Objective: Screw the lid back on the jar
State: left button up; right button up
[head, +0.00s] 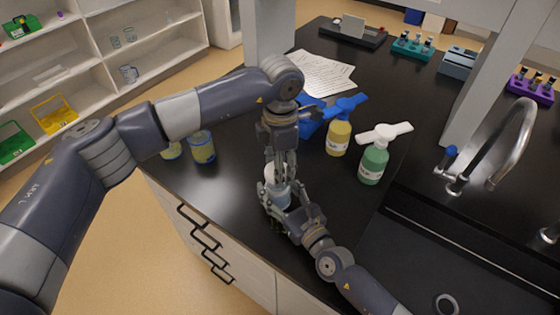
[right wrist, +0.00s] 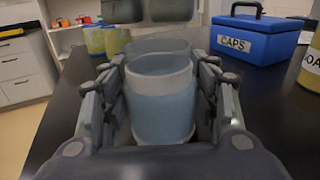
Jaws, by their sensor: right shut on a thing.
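The jar (right wrist: 160,105) is a pale blue-grey cylinder with a lighter band and a clear upper part. It stands upright near the counter's front edge, and it also shows in the head view (head: 279,191). My right gripper (head: 285,205) is shut on the jar, with a finger on each side of it. My left gripper (head: 281,168) points straight down just above the jar's mouth.
A blue box marked CAPS (right wrist: 256,38) stands behind the jar. Yellow (head: 339,138) and green (head: 373,163) bottles stand right of it. Yellow-blue containers (head: 202,147) stand at the left edge. The sink (head: 440,250) is at the right. Papers (head: 322,74) lie farther back.

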aim_at(278, 190)
dwell(0.3)
pick_arm(q)
jog(key=shift+f, duration=0.9)
jog(key=shift+f, duration=0.6)
jog(key=m, duration=0.3)
jog(key=shift+s, duration=0.1)
jog(key=m, duration=0.5)
jog(key=shift+s, duration=0.1)
jog(key=m, duration=0.6)
jog(key=shift+s+a+m, duration=0.15)
jog(key=shift+m, duration=0.25)
jog(key=m, duration=0.4)
jog(key=shift+s+a+m, duration=0.1)
jog(key=shift+a+m, duration=0.05)
jog(key=shift+m, duration=0.25)
jog(key=m, duration=0.6)
jog(key=shift+a, duration=0.2)
jog(key=m, duration=0.7)
jog(key=shift+w+a, duration=0.15)
jog(key=shift+w, duration=0.05)
